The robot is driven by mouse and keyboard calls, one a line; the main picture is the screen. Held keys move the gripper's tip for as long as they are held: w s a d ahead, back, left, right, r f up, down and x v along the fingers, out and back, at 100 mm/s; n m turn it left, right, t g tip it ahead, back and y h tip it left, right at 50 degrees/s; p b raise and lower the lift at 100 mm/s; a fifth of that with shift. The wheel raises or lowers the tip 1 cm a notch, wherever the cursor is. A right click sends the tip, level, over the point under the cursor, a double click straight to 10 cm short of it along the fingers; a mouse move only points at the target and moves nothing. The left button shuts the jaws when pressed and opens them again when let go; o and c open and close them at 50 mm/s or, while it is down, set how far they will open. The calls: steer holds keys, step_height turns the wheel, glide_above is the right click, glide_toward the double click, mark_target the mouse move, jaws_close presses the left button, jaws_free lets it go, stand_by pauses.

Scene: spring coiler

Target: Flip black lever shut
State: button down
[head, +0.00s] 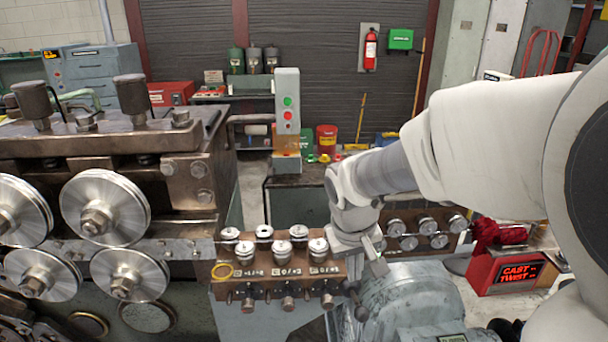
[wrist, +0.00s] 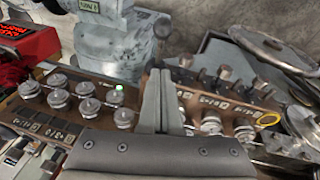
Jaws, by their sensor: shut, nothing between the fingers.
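My gripper (head: 376,262) is shut and empty. It hangs at the right end of a brown roller block (head: 283,285) with several pale rollers on top and several bolts along its front. In the wrist view, the shut fingers (wrist: 160,78) point at the gap between this block (wrist: 215,108) and a second roller block (wrist: 62,112). A small dark handle-like part (head: 357,300) sits just below the gripper at the block's right end. I cannot tell for sure whether it is the black lever, or how it is set. No other lever shows clearly.
A grey rounded motor housing (head: 405,300) stands right of the block, close under my arm. Large metal feed rolls (head: 105,208) fill the left side. A red box with a lit sign (head: 508,272) stands at the right. A button post (head: 287,115) rises behind.

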mark_target(357, 307)
steer(key=shift+s+d+f, duration=0.15)
steer(key=shift+s+f, duration=0.15)
steer(key=shift+f, duration=0.5)
steer(key=shift+s+d+f, duration=0.2)
steer(key=shift+s+f, duration=0.1)
steer(key=shift+f, duration=0.55)
steer(key=shift+s+d+f, duration=0.15)
steer(key=shift+s+f, duration=0.15)
steer(key=shift+f, duration=0.5)
steer(key=shift+f+b, duration=0.2)
steer(key=shift+b, duration=0.35)
